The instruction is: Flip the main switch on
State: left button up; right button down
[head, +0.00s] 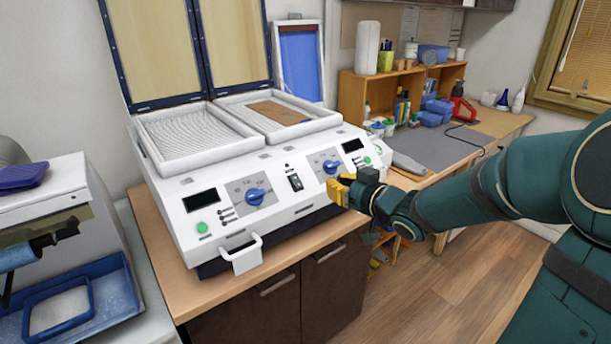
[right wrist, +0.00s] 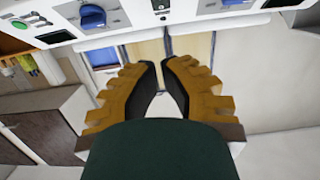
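The main switch (head: 295,182) is a small black rocker in the middle of the white forming machine's (head: 310,207) front panel. Whether it is on or off is too small to tell. It also shows at the top edge of the right wrist view (right wrist: 162,7). My right gripper (head: 336,191) has yellow fingers and hangs in front of the panel, right of the switch and below the right blue knob (head: 330,167). It appears apart from the switch. In the right wrist view its fingertips (right wrist: 160,63) come close together, with nothing held between them. My left gripper is out of view.
A left blue knob (head: 255,196), green button (head: 202,227) and dark display (head: 200,200) share the panel. A white handle (head: 245,255) sticks out at the front. Another machine (head: 60,225) stands at left. A cluttered workbench (head: 480,127) is at right. Open floor (head: 470,285) lies in front.

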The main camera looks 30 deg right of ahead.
jog(key=shift+w, duration=0.1)
jog(key=b, duration=0.1)
send_near(297, 177)
jog(key=w+r, duration=0.2)
jog(key=w, duration=0.1)
jog(key=w+f, duration=0.1)
jog(key=w+f+b, duration=0.1)
jog(key=shift+w+a+f, duration=0.15)
jog(key=shift+w+a, duration=0.05)
jog(key=shift+w, duration=0.1)
jog(key=shift+w+f, duration=0.3)
jog(key=shift+f, duration=0.05)
